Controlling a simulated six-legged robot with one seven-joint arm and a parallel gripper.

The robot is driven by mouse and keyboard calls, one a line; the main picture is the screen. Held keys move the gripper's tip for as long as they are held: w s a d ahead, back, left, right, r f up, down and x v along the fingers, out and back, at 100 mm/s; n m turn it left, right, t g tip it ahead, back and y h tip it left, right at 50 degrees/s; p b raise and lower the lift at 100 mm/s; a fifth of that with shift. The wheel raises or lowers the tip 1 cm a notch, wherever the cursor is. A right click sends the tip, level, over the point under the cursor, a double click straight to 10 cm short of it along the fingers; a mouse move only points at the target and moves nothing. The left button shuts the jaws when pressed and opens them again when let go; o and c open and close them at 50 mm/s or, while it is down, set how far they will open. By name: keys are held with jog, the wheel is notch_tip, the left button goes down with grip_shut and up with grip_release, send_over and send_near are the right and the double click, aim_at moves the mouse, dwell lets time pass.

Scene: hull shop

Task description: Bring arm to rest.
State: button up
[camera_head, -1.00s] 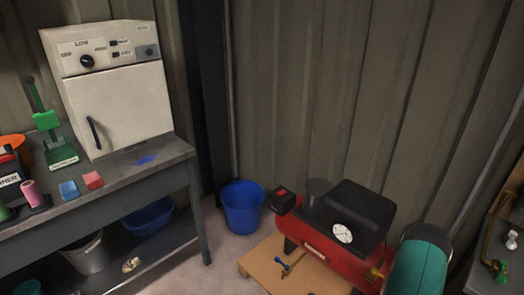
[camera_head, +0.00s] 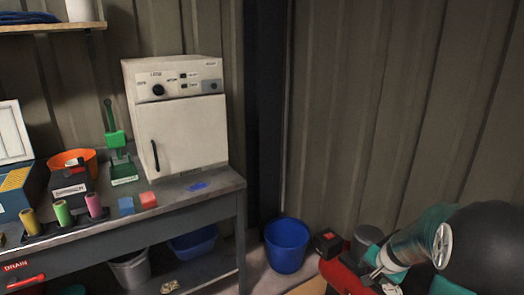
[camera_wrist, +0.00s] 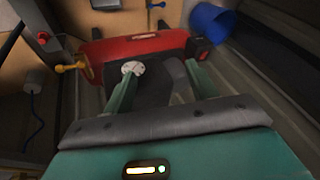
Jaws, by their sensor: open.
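My gripper (camera_wrist: 160,66) shows in the wrist view with its two teal fingers spread apart and nothing between them. Beyond the fingers is a red compressor (camera_wrist: 140,45) with a round white gauge. In the head view, my teal and dark arm (camera_head: 410,247) reaches in from the right edge. It covers much of the compressor (camera_head: 340,276), so only its red left end shows. From these views I cannot tell how far the fingers are from the compressor.
A grey workbench (camera_head: 120,226) at left carries a white oven (camera_head: 182,130), spools, small blocks and a green stand. A blue bucket (camera_head: 287,245) stands on the floor between bench and compressor; it also shows in the wrist view (camera_wrist: 211,22). A corrugated wall closes the back.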

jog(key=s+a+r+n+y, duration=0.1)
jog(key=s+a+r+n, duration=0.5)
jog(key=a+r, duration=0.75)
jog(key=s+a+r+n, duration=0.2)
jog(key=s+a+r, duration=0.1)
jog(key=s, duration=0.5)
jog(key=s+a+r+n, duration=0.1)
jog(key=s+a+r, duration=0.2)
jog(key=s+a, duration=0.3)
jog(key=s, duration=0.3)
jog(key=shift+s+n, duration=0.25)
jog(key=shift+n, duration=0.15)
